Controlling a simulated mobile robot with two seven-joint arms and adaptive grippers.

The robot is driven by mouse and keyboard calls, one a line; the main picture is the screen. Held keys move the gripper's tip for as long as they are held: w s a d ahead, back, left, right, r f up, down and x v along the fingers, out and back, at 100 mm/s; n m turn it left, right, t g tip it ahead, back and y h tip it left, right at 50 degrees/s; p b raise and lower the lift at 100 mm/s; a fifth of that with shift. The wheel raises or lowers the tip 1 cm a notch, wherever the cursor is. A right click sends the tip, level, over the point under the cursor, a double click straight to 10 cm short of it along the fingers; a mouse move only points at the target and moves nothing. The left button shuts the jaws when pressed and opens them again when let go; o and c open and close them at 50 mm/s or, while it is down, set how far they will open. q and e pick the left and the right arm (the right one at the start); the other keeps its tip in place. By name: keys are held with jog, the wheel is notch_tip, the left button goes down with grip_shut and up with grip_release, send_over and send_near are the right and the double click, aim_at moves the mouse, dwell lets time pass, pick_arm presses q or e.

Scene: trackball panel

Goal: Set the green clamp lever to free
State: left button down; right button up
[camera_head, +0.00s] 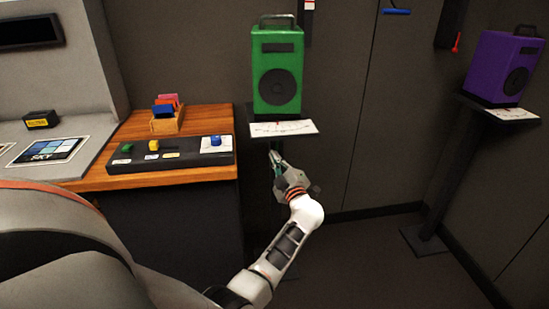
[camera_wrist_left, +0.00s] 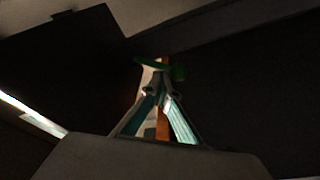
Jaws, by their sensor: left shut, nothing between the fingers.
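In the left wrist view, a green piece (camera_wrist_left: 178,72), which looks like the green clamp lever, lies just beyond my fingertips; whether they touch it I cannot tell. In the head view I cannot make out the lever; it may be hidden by the shelf or my gripper. My left gripper (camera_head: 275,160) is just below the small shelf under the green speaker (camera_head: 277,75), by the stand's post. In the left wrist view, my left gripper (camera_wrist_left: 160,92) has its teal-lined fingers meeting at the tips, with nothing between them. My right gripper is not in view.
Left of the gripper is a wooden desk (camera_head: 200,179) with a black control panel (camera_head: 180,160) carrying green, yellow and blue controls. A white scale card (camera_head: 300,128) lies on the shelf above. A purple speaker (camera_head: 497,70) stands at right. Floor between is free.

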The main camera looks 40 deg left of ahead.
pick_arm(q)
jog(key=shift+w+d+f+n, duration=0.1)
jog(key=shift+w+d+n, duration=0.2)
jog(key=shift+n, duration=0.5)
jog(key=shift+w+d+f, duration=0.1)
jog(key=shift+w, duration=0.05)
